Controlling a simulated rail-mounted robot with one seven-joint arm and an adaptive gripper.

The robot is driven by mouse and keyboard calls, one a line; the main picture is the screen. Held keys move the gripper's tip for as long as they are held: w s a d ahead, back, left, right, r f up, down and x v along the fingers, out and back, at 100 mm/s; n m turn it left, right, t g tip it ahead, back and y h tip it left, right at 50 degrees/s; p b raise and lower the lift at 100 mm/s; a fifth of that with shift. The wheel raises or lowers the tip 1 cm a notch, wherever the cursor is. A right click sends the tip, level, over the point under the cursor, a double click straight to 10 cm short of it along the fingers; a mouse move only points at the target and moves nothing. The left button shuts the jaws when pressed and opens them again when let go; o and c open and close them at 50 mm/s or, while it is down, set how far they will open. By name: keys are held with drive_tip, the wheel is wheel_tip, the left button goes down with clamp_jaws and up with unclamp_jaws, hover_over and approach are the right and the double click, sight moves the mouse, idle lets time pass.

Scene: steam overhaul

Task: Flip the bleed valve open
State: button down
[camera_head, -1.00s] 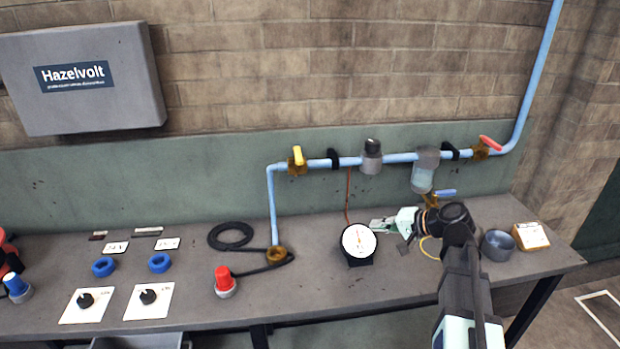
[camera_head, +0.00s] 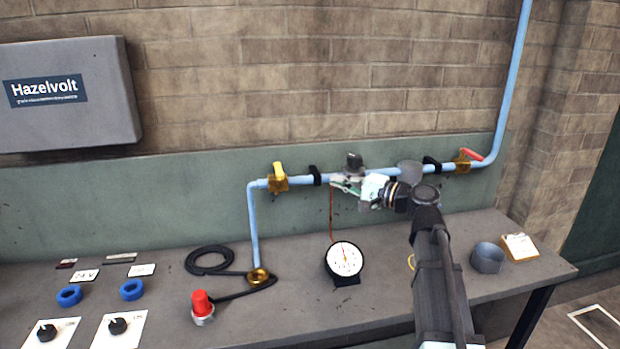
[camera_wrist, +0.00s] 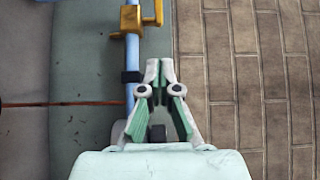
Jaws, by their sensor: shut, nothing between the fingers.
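My gripper (camera_head: 341,186) is shut and empty, in front of the blue pipe by the grey regulator with the dark knob (camera_head: 354,161). The wrist view shows its fingertips (camera_wrist: 161,66) together beside the pipe (camera_wrist: 131,52). The pipe carries a brass valve with a yellow lever (camera_head: 279,172) on the left, also in the wrist view (camera_wrist: 130,20), and a brass valve with a red lever (camera_head: 469,155) on the right.
A round gauge (camera_head: 345,259) stands on the bench (camera_head: 300,300) below my gripper. A red-capped part (camera_head: 201,305) and a black hose (camera_head: 211,260) lie left. A grey cup (camera_head: 487,257) and a small box (camera_head: 519,246) stand right of my arm.

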sight(279, 175)
drive_tip(key=s+a+p+x, duration=0.1)
drive_tip(key=p+x, duration=0.3)
drive_tip(key=x, duration=0.8)
drive_tip(key=shift+s+a, duration=0.45)
drive_tip(key=shift+s, duration=0.2)
drive_tip(key=shift+d+t, duration=0.1)
drive_tip(key=shift+t, duration=0.2)
